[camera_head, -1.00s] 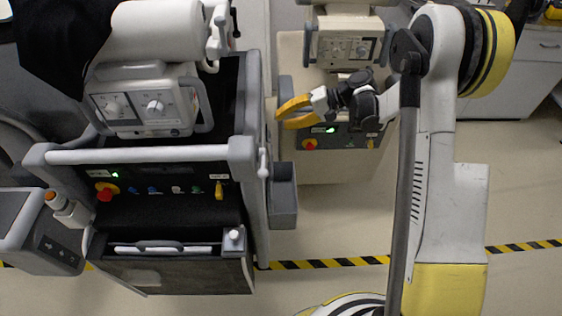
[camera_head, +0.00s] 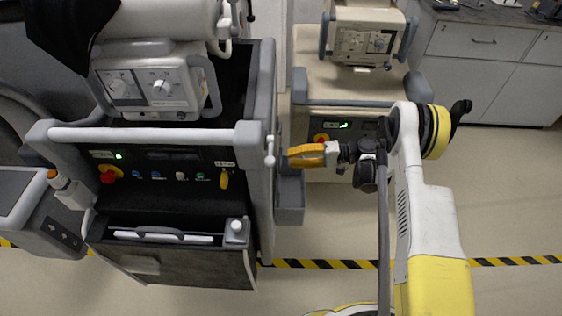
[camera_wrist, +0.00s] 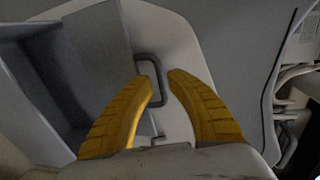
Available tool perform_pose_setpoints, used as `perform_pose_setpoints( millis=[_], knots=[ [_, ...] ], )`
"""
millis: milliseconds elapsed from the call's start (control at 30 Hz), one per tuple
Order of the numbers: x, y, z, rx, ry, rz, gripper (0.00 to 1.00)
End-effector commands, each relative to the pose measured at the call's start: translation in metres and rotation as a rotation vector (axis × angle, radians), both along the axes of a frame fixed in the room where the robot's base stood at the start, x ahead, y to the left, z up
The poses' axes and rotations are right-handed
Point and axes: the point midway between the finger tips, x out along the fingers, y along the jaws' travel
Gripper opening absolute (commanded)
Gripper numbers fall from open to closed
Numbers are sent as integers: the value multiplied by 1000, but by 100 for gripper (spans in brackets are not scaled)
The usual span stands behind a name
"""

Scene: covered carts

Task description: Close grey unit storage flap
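The grey unit (camera_head: 145,137) stands at the left in the head view. Its storage flap (camera_head: 165,264) at the low front is tilted outward at the top, showing flat items and a small white-capped object inside. My gripper (camera_head: 297,156) is at the unit's right side, above a grey side bin (camera_head: 290,200), pointing left. In the wrist view, the yellow fingers (camera_wrist: 160,85) are open, with a small dark loop handle (camera_wrist: 152,72) on a pale panel between or just beyond them. Contact with it cannot be told. The flap is not identifiable in the wrist view.
A second beige cart (camera_head: 345,80) stands behind my gripper. A lever (camera_head: 269,155) sticks out from the grey unit's right edge. A grey box (camera_head: 35,215) is at the left. Floor is clear in front, crossed by a yellow-black stripe (camera_head: 330,264).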

Motion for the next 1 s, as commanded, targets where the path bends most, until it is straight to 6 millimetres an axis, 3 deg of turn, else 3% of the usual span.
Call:
perform_pose_setpoints(
  millis=[100, 300, 567, 667, 1000],
  knots=[
    [0, 20, -6, 0, 0, 2, 20],
    [1, 36, -6, 0, 0, 0, 20],
    [2, 38, -6, 0, 0, -2, 20],
    [2, 38, -6, 0, 0, -1, 0],
    [2, 37, -6, 0, 0, -2, 0]
  ],
)
